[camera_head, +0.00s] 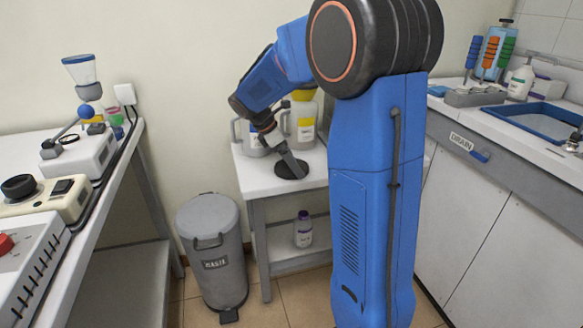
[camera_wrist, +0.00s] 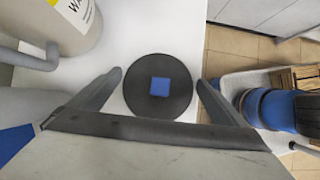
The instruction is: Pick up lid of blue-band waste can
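A dark round lid (camera_wrist: 139,103) with a square blue knob (camera_wrist: 160,86) lies flat on the white side table, in the middle of the wrist view. It also shows as a dark disc (camera_head: 291,169) in the head view. My gripper (camera_wrist: 158,79) is open, with one finger on each side of the lid in the picture and the knob between them. I cannot tell its height above the lid. Behind stand a grey can (camera_head: 249,139) and a can with a yellow top (camera_head: 304,125); no blue band is visible on either.
The white side table (camera_head: 315,176) has a lower shelf with a white bottle (camera_head: 303,229). A grey bin marked WASTE (camera_head: 214,240) stands left of it. Benches with instruments are on the left and a sink counter (camera_head: 460,98) on the right.

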